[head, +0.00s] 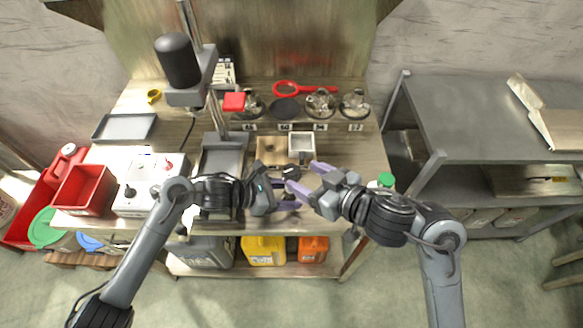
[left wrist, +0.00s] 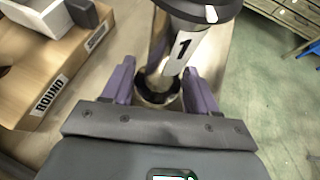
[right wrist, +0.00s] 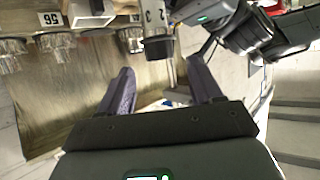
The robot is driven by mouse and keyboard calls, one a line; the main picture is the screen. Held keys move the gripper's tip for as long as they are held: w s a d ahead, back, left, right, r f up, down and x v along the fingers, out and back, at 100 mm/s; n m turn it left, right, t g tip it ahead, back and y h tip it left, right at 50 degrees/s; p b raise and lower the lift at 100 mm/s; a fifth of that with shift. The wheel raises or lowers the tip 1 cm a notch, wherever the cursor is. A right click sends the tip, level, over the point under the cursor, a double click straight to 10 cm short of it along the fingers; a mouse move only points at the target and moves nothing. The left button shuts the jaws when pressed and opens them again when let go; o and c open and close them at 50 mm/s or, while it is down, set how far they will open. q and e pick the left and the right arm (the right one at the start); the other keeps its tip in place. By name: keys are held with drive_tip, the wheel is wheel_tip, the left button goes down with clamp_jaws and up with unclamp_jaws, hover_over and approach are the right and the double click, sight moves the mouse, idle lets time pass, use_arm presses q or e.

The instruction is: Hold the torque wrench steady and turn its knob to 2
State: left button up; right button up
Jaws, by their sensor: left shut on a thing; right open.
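The torque wrench shows in the left wrist view as a metal shaft with a white label marked 1 (left wrist: 182,52) and a wide black knob (left wrist: 195,8) with a white mark. My left gripper (head: 283,195) is shut on the shaft below the label, its purple fingers on both sides. In the head view the black knob (head: 290,171) stands just beyond the left gripper. My right gripper (head: 308,177) is open and empty, facing the knob from the right.
A wooden box labelled ROUND (left wrist: 48,95) and a white tray (head: 302,144) stand behind the wrench. A white control box (head: 145,180) stands at left.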

sight(294, 171)
drive_tip(key=shift+x, duration=2.9)
drive_tip(key=shift+c, duration=0.2)
drive_tip(key=c, duration=0.9)
